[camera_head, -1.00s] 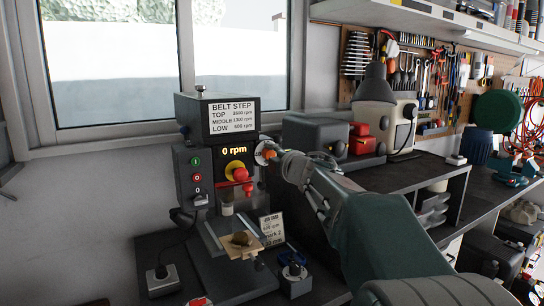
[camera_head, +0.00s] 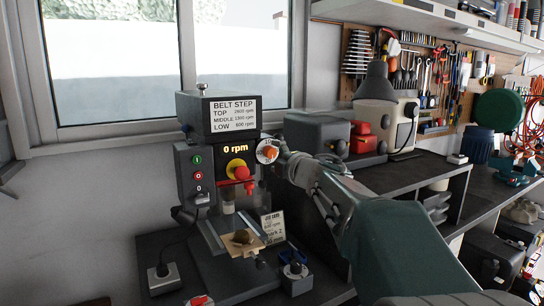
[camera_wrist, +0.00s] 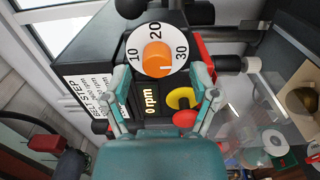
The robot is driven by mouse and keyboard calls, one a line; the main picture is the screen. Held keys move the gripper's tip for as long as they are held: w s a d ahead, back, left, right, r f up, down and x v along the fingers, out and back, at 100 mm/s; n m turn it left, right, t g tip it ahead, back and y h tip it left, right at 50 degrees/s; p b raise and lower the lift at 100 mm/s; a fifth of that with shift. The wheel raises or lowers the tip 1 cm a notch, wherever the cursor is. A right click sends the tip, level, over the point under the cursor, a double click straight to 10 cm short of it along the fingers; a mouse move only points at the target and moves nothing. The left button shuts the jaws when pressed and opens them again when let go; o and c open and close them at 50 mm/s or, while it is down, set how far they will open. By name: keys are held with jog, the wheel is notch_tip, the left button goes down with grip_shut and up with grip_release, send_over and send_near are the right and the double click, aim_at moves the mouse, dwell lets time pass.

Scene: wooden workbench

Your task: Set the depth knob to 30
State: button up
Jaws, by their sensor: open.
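The depth knob is orange and sits on a white round dial (camera_wrist: 163,30) marked 10, 20 and 30. In the wrist view the knob (camera_wrist: 157,56) is just beyond my fingertips. A pale mark shows near its lower right edge; I cannot tell the exact setting. The knob also shows on the drill press's right side in the head view (camera_head: 268,153). My gripper (camera_wrist: 163,78) is open, with one finger on each side below the knob, apart from it and empty. In the head view my gripper (camera_head: 283,157) is right of the dial.
The drill press (camera_head: 222,112) has a "0 rpm" display (camera_head: 235,148) and a yellow-and-red stop button (camera_head: 236,170) below the knob. A wooden piece (camera_head: 243,248) lies on its table. A grey toolbox (camera_head: 316,132) and red boxes (camera_head: 361,140) stand behind my arm.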

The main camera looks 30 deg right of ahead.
jog(key=s, duration=0.9)
jog(key=shift+s, duration=0.35)
jog(key=s+a+f+m+g, duration=0.6)
jog(key=s+a+f+m, duration=0.2)
jog(key=s+f, duration=0.3)
jog(key=s+a+f+m+g, duration=0.6)
jog(key=s+a+f+m, duration=0.3)
jog(key=f, duration=0.4)
jog(key=shift+s+a+m+h, duration=0.15)
jog(key=shift+s+m+h, duration=0.15)
jog(key=shift+s+m, duration=0.6)
jog(key=shift+s+r, duration=0.1)
jog(key=shift+s, duration=0.05)
